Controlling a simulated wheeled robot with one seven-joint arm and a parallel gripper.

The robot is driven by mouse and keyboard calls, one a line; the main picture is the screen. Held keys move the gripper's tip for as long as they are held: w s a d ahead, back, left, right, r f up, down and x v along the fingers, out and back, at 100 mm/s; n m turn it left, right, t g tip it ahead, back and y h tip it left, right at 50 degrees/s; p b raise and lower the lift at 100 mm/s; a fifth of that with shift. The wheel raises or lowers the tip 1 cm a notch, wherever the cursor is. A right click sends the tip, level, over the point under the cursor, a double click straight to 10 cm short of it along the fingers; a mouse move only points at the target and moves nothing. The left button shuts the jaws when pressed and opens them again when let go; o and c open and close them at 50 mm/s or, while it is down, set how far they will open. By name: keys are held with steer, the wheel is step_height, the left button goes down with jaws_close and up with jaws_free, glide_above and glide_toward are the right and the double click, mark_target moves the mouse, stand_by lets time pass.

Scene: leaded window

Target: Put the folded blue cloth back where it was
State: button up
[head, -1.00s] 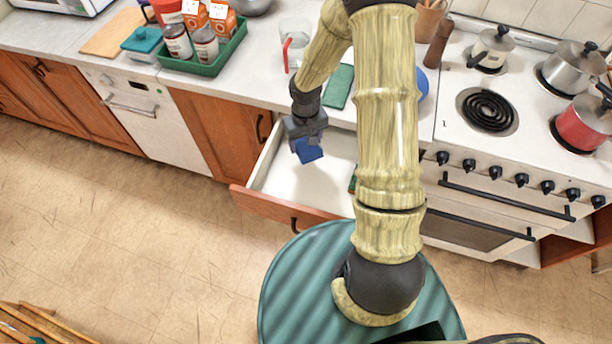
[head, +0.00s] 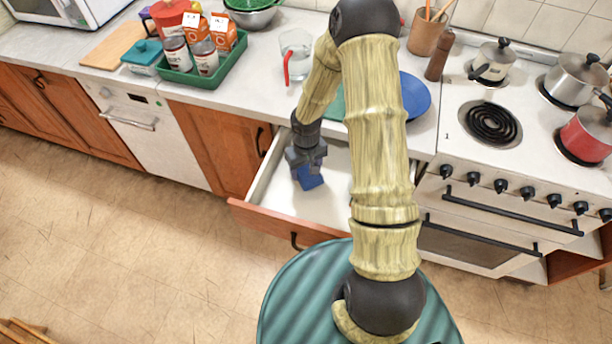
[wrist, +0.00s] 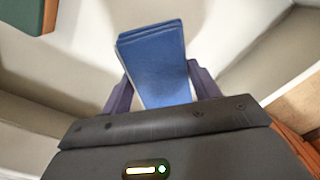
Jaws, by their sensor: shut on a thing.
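The folded blue cloth (head: 311,181) is held in my gripper (head: 308,170), over the open drawer (head: 275,195) below the counter. In the wrist view the cloth (wrist: 155,60) stands between the two fingers (wrist: 160,88), its folded layers showing at the top edge. White drawer floor and walls lie around it. I cannot tell whether the cloth touches the drawer floor. A green and brown thing (wrist: 25,15) shows at the top left of the wrist view.
My arm hides the drawer's right part. A green tray (head: 195,75) with cans and cartons, a glass jug (head: 296,52) and a blue plate (head: 414,95) stand on the counter. The stove (head: 470,150) is to the right. Bare drawer floor shows around the cloth.

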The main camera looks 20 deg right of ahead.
mark_target(307, 177)
steer(key=shift+f, duration=0.15)
step_height(307, 177, down, 3)
steer(key=shift+f, duration=0.3)
steer(key=shift+f, duration=0.15)
steer(key=o, duration=1)
steer(key=shift+d, duration=0.1)
steer(key=shift+s, duration=0.1)
